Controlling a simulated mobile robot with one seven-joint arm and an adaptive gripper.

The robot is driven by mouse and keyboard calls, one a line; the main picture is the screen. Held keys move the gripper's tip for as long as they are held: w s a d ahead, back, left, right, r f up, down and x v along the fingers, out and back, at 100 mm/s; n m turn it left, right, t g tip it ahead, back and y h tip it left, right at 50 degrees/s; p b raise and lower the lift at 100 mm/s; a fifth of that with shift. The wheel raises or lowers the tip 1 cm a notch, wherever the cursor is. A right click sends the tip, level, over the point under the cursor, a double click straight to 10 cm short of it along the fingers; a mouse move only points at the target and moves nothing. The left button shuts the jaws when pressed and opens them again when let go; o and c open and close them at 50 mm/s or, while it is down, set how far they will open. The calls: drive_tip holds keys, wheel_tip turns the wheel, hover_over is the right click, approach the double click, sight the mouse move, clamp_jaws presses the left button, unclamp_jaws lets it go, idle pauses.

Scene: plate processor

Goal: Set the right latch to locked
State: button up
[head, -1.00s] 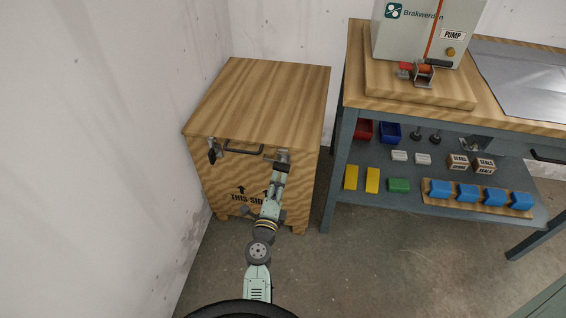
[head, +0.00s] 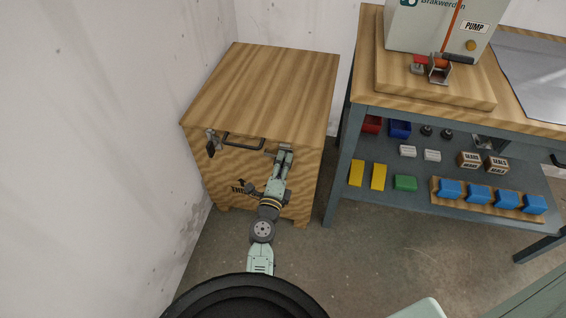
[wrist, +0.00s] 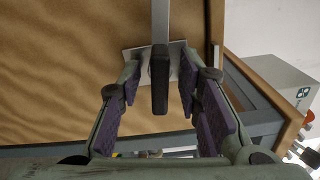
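The wooden crate (head: 262,75) stands by the wall with two metal latches at its front top edge. The right latch (head: 285,148) is partly hidden by my gripper (head: 282,163) in the head view. The wrist view shows this latch's black-ended handle (wrist: 160,80) on a grey metal bar (wrist: 160,18). My gripper (wrist: 160,92) is open, with one purple-padded finger on each side of the handle and visible gaps between. The left latch (head: 211,143) has a black-tipped handle hanging down at the crate's front left.
A dark carrying handle (head: 244,142) sits between the latches. A workbench (head: 345,150) stands close to the crate's right, with a pump unit (head: 430,30) on top and bins and blocks below. The wall is close on the left.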

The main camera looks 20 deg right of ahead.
clamp_jaws()
idle(0.5)
drive_tip(key=m, duration=0.3)
drive_tip(key=shift+m, duration=0.4)
drive_tip(key=m, duration=0.4)
drive_tip(key=shift+m, duration=0.3)
drive_tip(key=m+b, duration=0.1)
drive_tip(key=m, duration=0.3)
drive_tip(key=shift+m+b, duration=0.35)
drive_tip(key=shift+m, duration=1.35)
drive_tip(key=shift+r, duration=0.1)
unclamp_jaws()
